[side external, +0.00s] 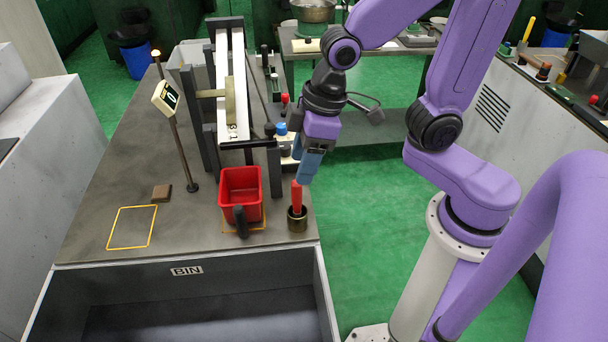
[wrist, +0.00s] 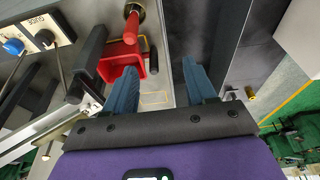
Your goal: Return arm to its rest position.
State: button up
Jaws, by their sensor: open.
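My gripper (side external: 308,166) hangs in the air above and slightly beyond the red-handled tool in the side external view, fingers pointing down. In the wrist view its two blue fingers (wrist: 160,84) are spread apart with nothing between them. The red-handled tool (side external: 297,196) stands upright in a dark brass cup (side external: 297,220) at the bench's right edge. The tool also shows at the top of the wrist view (wrist: 131,27). My arm is bent over from the right.
A red tray (side external: 240,207) stands beside the cup, before a black-framed sloped rack (side external: 231,90). A display on a post (side external: 167,97), a brown block (side external: 162,192) and a yellow outline (side external: 132,228) are at left. The bin (side external: 187,271) is in front.

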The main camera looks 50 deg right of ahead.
jog(key=s+d+n+g+h, duration=0.1)
jog(key=s+d+n+g, duration=0.1)
jog(key=s+d, duration=0.6)
jog(key=s+n, duration=0.1)
jog(key=s, duration=0.3)
jog(key=shift+s+h, duration=0.2)
jog(key=shift+h, duration=0.2)
